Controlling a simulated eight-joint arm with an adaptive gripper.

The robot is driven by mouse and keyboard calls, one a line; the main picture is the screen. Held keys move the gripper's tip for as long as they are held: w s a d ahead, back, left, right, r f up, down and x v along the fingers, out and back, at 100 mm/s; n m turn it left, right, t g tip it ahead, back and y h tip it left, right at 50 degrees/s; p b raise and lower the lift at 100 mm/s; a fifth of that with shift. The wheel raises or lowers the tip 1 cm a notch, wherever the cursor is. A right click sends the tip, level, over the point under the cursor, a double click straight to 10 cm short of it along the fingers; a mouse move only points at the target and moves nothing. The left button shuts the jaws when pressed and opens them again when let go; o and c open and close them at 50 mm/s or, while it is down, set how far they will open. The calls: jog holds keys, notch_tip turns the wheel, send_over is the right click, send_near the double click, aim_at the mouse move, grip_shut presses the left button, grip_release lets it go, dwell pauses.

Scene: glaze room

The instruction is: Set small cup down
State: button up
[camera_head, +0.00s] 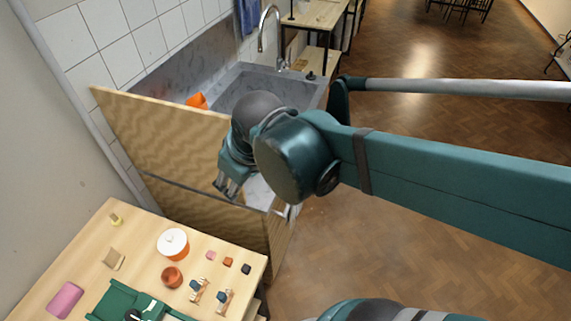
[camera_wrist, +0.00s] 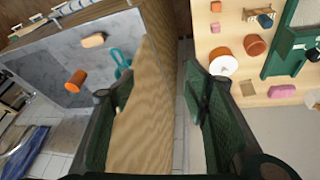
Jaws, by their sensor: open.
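A small orange cup (camera_head: 197,101) shows in the sink area behind the wooden panel in the head view. It is partly hidden by the panel's top edge. The wrist view shows it whole as an orange cylinder (camera_wrist: 76,80) on the grey surface. A reddish-brown cup (camera_head: 172,277) stands on the light wood table, and it also shows in the wrist view (camera_wrist: 255,46). I cannot tell which is the task's cup. My gripper (camera_head: 226,188) is open and empty above the panel's edge. Its fingers (camera_wrist: 150,105) are spread wide, apart from both cups.
The wooden panel (camera_head: 160,135) stands between the sink (camera_head: 260,80) and the table (camera_head: 95,235). A teal item (camera_wrist: 121,62) lies near the orange cup.

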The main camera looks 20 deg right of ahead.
jog(key=s+d+r+m+t+h, duration=0.1)
jog(key=d+m, duration=0.4)
jog(key=d, duration=0.6)
notch_tip(320, 180, up, 2)
jog(key=shift+s+d+m+t, duration=0.2)
jog(key=shift+s+m+t, duration=0.2)
jog(key=shift+s+t, duration=0.55)
